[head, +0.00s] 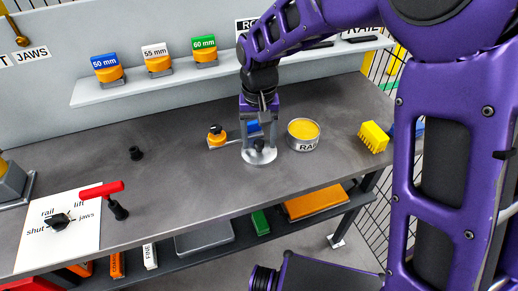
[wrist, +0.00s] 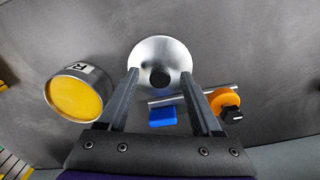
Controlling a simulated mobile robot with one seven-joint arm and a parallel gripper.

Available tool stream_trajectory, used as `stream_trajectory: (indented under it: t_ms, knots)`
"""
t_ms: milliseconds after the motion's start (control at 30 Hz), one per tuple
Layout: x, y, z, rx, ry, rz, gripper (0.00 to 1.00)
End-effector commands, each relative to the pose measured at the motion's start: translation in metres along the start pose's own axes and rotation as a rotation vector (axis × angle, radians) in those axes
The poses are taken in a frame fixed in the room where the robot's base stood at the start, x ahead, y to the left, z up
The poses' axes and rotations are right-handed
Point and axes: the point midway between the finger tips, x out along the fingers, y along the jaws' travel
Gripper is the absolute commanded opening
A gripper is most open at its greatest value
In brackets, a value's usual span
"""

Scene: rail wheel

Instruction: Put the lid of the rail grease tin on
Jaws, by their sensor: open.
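The lid is a round silver disc with a black knob (head: 259,155), lying flat on the grey bench; it also shows in the wrist view (wrist: 160,50). The rail grease tin (head: 303,144) stands open just right of it, filled with yellow-orange grease; in the wrist view the tin (wrist: 64,101) is at the left. My gripper (head: 258,143) points down over the lid, open. In the wrist view its fingertips (wrist: 160,74) are on either side of the black knob. I cannot tell whether they touch it.
An orange-and-black tool with a metal rod (head: 216,137) and a blue block (wrist: 162,117) lie close by the lid. A yellow brush-like block (head: 373,137) is right of the tin. A panel with a red-handled lever (head: 85,240) is at the left. The bench's middle left is mostly clear.

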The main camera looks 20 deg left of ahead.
Motion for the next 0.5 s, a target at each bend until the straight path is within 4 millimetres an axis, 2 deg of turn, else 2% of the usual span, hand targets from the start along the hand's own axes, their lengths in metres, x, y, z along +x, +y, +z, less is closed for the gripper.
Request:
stream_trajectory:
  t_ms: [33,367,400,500]
  knots:
    - [-0.0003,0.0,-0.0001,0.0,0.0,0.0,0.62]
    - [-0.0006,0.0,-0.0002,0.0,0.0,0.0,0.03]
    - [-0.0006,0.0,-0.0001,0.0,0.0,0.0,0.0]
    - [-0.0006,0.0,-0.0002,0.0,0.0,0.0,0.0]
